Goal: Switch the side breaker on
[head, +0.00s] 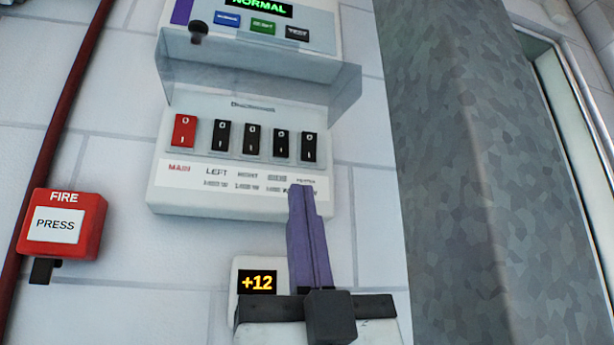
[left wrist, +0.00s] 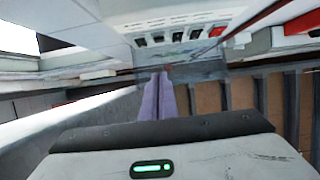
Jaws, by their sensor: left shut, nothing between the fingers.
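The breaker panel (head: 230,200) is a white box on the wall with a row of rocker switches. At the left is a red switch (head: 184,131) labelled MAIN, and to its right are several black ones. The labels of the right-hand switches are too blurred to read, so I cannot tell which is the side breaker. The rightmost black switch (head: 309,147) is just above my left gripper (head: 301,188). The purple fingers are shut and empty, tips over the panel's lower label strip. In the left wrist view, the fingers (left wrist: 159,76) point toward the switch row (left wrist: 176,36). My right gripper is out of view.
A clear cover (head: 260,88) sticks out above the switches. A control box (head: 270,50) reading NORMAL is above. A red fire button (head: 62,224) is at the left, and a display (head: 257,282) reading +12 is below. A grey pillar (head: 460,180) stands at the right.

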